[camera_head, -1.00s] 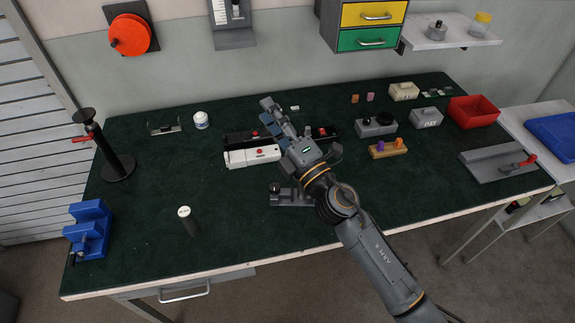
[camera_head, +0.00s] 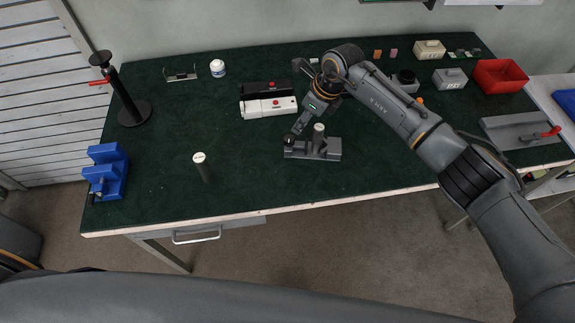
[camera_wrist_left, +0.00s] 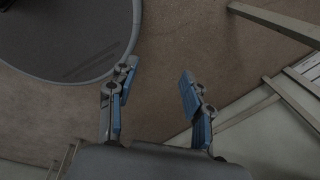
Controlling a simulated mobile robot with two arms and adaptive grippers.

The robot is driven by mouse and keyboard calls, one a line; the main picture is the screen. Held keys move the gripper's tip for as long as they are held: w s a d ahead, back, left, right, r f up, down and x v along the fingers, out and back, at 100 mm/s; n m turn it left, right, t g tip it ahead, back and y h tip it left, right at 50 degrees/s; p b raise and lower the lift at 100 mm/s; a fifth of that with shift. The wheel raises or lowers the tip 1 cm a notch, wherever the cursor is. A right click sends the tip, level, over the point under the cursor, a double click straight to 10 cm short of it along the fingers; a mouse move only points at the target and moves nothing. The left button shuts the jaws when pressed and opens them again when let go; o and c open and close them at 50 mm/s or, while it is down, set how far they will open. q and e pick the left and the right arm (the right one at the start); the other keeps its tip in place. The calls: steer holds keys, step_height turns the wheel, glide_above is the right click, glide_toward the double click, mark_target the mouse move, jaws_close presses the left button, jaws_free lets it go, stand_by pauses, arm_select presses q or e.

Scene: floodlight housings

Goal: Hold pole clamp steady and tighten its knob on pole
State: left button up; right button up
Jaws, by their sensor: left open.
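A grey block-like fixture (camera_head: 328,154) lies on the green bench top near the front middle in the head view. It looks like the pole clamp. A pale-topped upright pole (camera_head: 319,137) stands at its middle, and a dark round knob (camera_head: 289,140) is at its left end. My right gripper (camera_head: 298,128) points down at the knob; I cannot tell whether it touches it or how far its fingers are apart. My left gripper (camera_wrist_left: 158,75) is open and empty in the left wrist view, above the brown floor and away from the bench.
A loose pale-topped dark post (camera_head: 203,168) stands left of the fixture. A blue vise-like block (camera_head: 108,172) and a black stand (camera_head: 127,100) with a red handle are farther left. A white case (camera_head: 268,107) lies behind the fixture. The bench between post and fixture is clear.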

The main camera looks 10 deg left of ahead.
arm_select(q)
steer(key=w+d+r+m+t+y, duration=0.3)
steer(key=w+r+m+t, duration=0.1)
steer(key=w+r+m, duration=1.1)
steer(key=w+d+r+m+t+y, duration=0.1)
steer(key=w+d+r+m+t, duration=0.15)
steer(key=r, duration=0.55)
steer(key=w+d+r+m+t, duration=0.2)
steer(key=d+r+m+t, duration=0.2)
steer(key=r, duration=0.4)
steer(key=m+t+h, duration=0.2)
steer(key=m+h, duration=0.2)
steer(key=m, duration=0.1)
glide_toward(288, 152)
steer(key=shift+g, duration=0.25)
steer(key=v, duration=0.4)
steer(key=shift+s+r, duration=0.25)
steer(key=shift+s, duration=0.1)
steer(key=shift+w+d, duration=0.1)
steer(key=shift+w, duration=0.15)
steer(key=x, duration=1.3)
steer(key=shift+w, duration=0.1)
